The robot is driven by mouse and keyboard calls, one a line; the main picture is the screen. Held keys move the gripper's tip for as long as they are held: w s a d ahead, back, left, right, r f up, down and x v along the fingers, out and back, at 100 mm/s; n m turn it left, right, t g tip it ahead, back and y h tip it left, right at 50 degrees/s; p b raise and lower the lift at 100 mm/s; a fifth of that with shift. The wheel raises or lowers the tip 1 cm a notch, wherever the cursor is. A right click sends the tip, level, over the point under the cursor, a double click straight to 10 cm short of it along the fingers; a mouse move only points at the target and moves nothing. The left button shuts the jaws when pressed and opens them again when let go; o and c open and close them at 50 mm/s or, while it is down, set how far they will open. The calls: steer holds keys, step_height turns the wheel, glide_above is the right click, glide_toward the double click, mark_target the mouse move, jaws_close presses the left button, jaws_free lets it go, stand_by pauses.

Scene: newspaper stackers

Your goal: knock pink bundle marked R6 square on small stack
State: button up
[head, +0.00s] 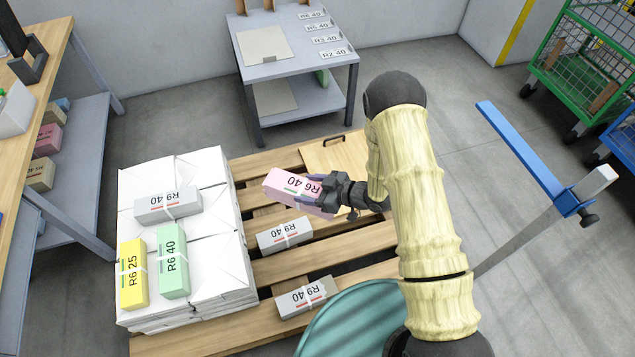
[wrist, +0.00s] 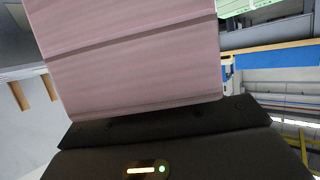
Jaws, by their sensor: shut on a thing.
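The pink bundle (head: 290,186), printed R6 40, is in my gripper (head: 318,193) above the wooden pallet in the head view. My gripper is shut on its right end. The bundle is slightly turned, its long side running from upper left to lower right. In the wrist view the pink bundle (wrist: 130,60) fills the upper middle, in front of the dark gripper body. The stack of white paper packs (head: 218,262) stands on the pallet to the left of the gripper. On it lie a grey bundle (head: 168,204), a green one (head: 172,262) and a yellow one (head: 133,274).
Two grey bundles marked R9 40 lie on the pallet (head: 345,244), one at the middle (head: 284,235) and one near the front (head: 306,297). A grey table (head: 290,70) stands behind. A teal round thing (head: 355,320) is at the front, a blue-handled post (head: 525,155) at right.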

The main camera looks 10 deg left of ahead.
steer(key=s+a+f+n+g+b, duration=0.1)
steer(key=s+f+n+g+b, duration=0.3)
steer(key=f+b, duration=0.6)
steer(key=s+a+f+n+g+h+b, duration=0.1)
steer(key=s+f+n+g+b, duration=0.3)
steer(key=f+b, duration=0.7)
step_height(320, 180, down, 4)
steer(key=shift+s+a+g+h, duration=0.3)
steer(key=shift+s+a+g, duration=0.4)
steer(key=shift+s, duration=0.15)
steer(key=shift+f, duration=0.1)
step_height(320, 180, down, 8)
steer(key=b, duration=0.8)
steer(key=shift+r, duration=0.2)
steer(key=shift+s+a+p, duration=0.4)
steer(key=shift+a+p, duration=0.1)
steer(key=shift+a, duration=0.25)
steer(key=shift+s+a+p, duration=0.4)
steer(key=shift+a+p, duration=0.05)
steer(key=shift+a, duration=0.3)
stand_by(1.7)
steer(key=shift+w+d, duration=0.1)
steer(key=shift+d, duration=0.05)
